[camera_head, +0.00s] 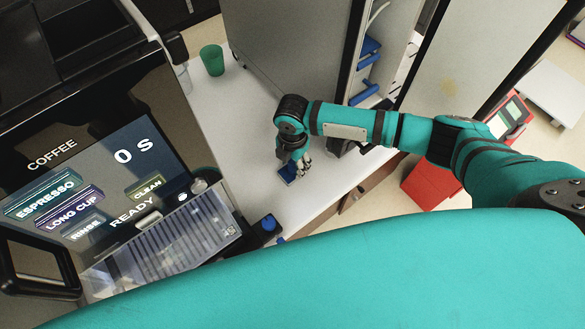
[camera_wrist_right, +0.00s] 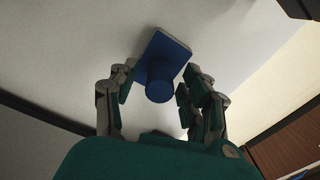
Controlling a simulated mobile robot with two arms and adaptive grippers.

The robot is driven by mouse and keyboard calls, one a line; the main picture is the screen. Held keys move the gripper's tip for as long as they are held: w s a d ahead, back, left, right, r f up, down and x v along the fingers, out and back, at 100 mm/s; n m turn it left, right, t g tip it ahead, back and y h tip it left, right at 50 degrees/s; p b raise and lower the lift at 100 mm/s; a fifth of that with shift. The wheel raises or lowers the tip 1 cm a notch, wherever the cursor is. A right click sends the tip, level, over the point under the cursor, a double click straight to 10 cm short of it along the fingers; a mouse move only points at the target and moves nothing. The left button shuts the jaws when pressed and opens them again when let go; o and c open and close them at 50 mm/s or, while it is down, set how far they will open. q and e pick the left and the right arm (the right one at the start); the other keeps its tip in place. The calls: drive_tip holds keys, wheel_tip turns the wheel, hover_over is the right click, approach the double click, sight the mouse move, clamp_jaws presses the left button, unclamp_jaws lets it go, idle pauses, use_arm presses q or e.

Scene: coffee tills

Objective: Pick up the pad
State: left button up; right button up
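The pad is a blue block with a round blue knob on a flat plate. In the right wrist view the pad (camera_wrist_right: 166,68) sits on the pale counter, with its knob between the two fingers. My right gripper (camera_wrist_right: 154,92) is open around the knob, with a gap showing on each side. In the head view the right gripper (camera_head: 303,165) points down at the counter, and the pad (camera_head: 287,172) shows partly beside its fingers. My left gripper is not in view.
The white counter (camera_head: 240,130) has a green cup (camera_head: 212,59) at its back. A coffee machine with a lit screen (camera_head: 95,190) stands at the left. A grey cabinet (camera_head: 290,50) stands behind the gripper. A red box (camera_head: 430,185) is at the right, beyond the counter edge.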

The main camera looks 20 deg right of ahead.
clamp_jaws()
drive_tip(key=shift+r, duration=0.1)
drive_tip(key=shift+r+b, duration=0.3)
drive_tip(key=shift+r, duration=0.15)
wheel_tip(320, 180, up, 2)
drive_tip(key=shift+w+r+b, duration=0.1)
drive_tip(key=shift+r+b, duration=0.1)
drive_tip(key=shift+b, duration=0.3)
drive_tip(key=s+d+b, duration=0.1)
drive_tip(key=s+d, duration=0.1)
drive_tip(key=s, duration=0.5)
drive_tip(key=s+d+r+b, duration=0.1)
drive_tip(key=s+d+b, duration=0.1)
drive_tip(key=s, duration=0.6)
drive_tip(key=shift+s+d+r, duration=0.2)
drive_tip(key=shift+d+r, duration=0.1)
drive_tip(key=shift+d, duration=0.3)
